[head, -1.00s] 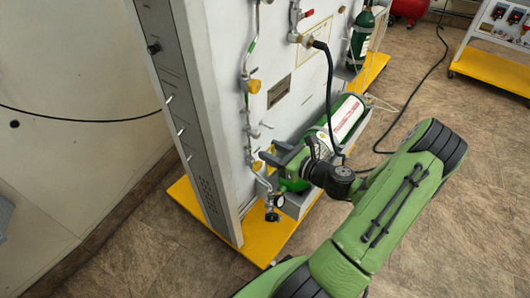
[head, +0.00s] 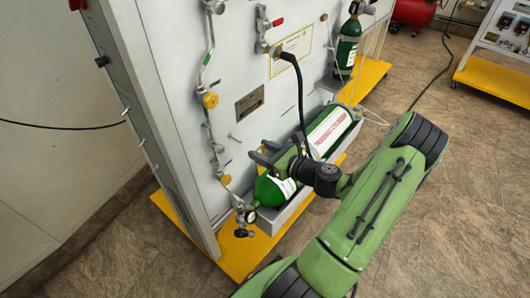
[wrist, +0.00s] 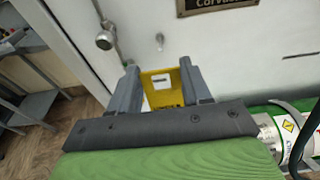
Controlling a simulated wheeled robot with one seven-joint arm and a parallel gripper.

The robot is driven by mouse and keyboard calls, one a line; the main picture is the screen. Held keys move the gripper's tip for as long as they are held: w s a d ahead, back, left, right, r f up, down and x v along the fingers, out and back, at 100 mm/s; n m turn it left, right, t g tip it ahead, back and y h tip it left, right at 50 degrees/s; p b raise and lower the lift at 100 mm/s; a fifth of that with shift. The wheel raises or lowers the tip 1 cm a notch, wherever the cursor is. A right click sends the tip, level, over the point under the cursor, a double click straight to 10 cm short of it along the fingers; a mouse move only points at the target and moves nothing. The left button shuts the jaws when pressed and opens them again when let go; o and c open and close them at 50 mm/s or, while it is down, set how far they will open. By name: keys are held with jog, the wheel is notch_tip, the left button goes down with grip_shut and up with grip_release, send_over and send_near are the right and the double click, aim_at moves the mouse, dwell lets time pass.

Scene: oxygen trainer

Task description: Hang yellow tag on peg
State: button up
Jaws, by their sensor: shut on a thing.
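My gripper (wrist: 160,88) is shut on the yellow tag (wrist: 161,96), which sits between the two grey fingers in the wrist view. The tag has a pale rectangular opening or patch near its top. What seems to be the same peg (head: 233,138) shows up and left of my gripper in the head view.
A pipe with yellow knobs (head: 210,100) runs down the panel left of my gripper. A green cylinder (head: 329,131) lies in a tray just right and below. A black hose (head: 300,95) hangs in front of the panel. A nameplate (wrist: 217,4) is above right.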

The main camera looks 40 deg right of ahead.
jog(key=shift+x, duration=4.55)
jog(key=shift+r, duration=0.1)
jog(key=o, duration=1.1)
jog(key=p+v, duration=0.3)
jog(key=v, duration=1.2)
jog(key=shift+s, duration=0.4)
